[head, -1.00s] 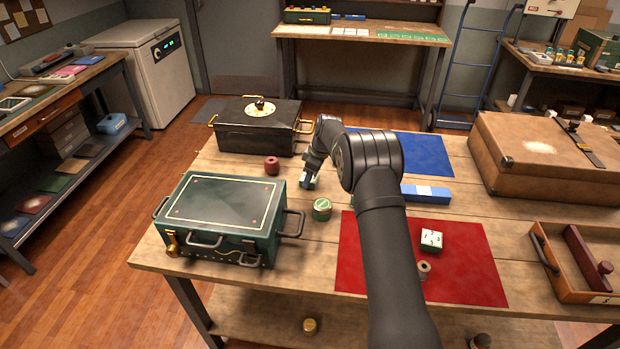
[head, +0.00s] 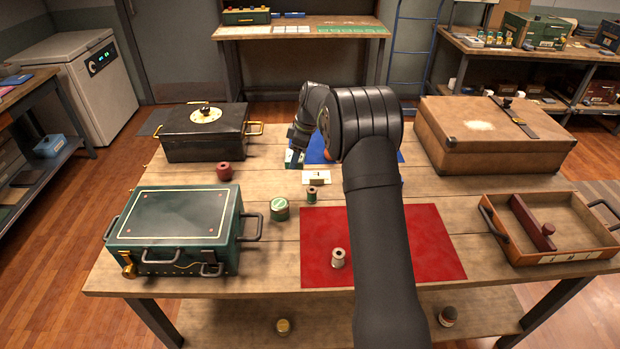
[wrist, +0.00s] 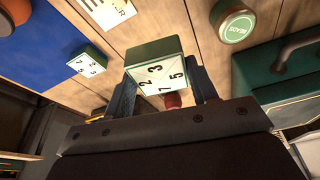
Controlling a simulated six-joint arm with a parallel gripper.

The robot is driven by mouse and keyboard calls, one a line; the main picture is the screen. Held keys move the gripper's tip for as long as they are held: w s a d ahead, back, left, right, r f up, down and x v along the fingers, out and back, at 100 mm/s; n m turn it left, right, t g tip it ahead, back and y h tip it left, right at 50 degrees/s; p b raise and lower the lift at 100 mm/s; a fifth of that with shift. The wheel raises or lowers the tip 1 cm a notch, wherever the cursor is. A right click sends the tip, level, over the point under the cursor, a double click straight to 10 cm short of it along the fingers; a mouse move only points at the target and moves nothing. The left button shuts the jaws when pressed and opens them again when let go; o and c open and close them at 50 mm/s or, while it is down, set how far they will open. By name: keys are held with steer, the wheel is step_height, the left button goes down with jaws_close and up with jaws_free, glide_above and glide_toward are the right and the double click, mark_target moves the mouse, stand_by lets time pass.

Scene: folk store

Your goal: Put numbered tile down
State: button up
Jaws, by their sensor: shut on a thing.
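My gripper (wrist: 163,88) is shut on a numbered tile (wrist: 156,76) with green sides and a white face showing 2, 3, 5 and 7. In the head view my gripper (head: 297,148) is beyond the middle of the table, at the left edge of the blue mat (head: 318,151), and hides most of the tile. A second numbered tile (wrist: 88,62) lies at the edge of the blue mat (wrist: 40,45) in the wrist view, apart from the held one. The gap between held tile and tabletop is hard to judge.
Green (head: 175,222) and black (head: 203,143) cases are left. A red mat (head: 430,250), brown case (head: 495,130) and wooden tray (head: 570,258) lie right.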

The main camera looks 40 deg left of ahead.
steer(key=shift+w+d+r, duration=0.15)
steer(key=shift+w+d, duration=0.1)
steer(key=shift+d, duration=0.35)
steer(key=s+d+n+g+h, duration=0.15)
steer(key=d+n, duration=0.45)
steer(key=d, duration=2.1)
glide_above(325, 227)
steer(key=shift+y, duration=0.25)
steer(key=f, duration=0.4)
steer(key=w+f, duration=0.1)
steer(key=f, duration=0.2)
steer(key=shift+d, duration=0.15)
steer(key=shift+f, duration=1.9)
steer(key=shift+f, duration=0.15)
steer(key=o, duration=1)
steer(key=shift+o, duration=0.2)
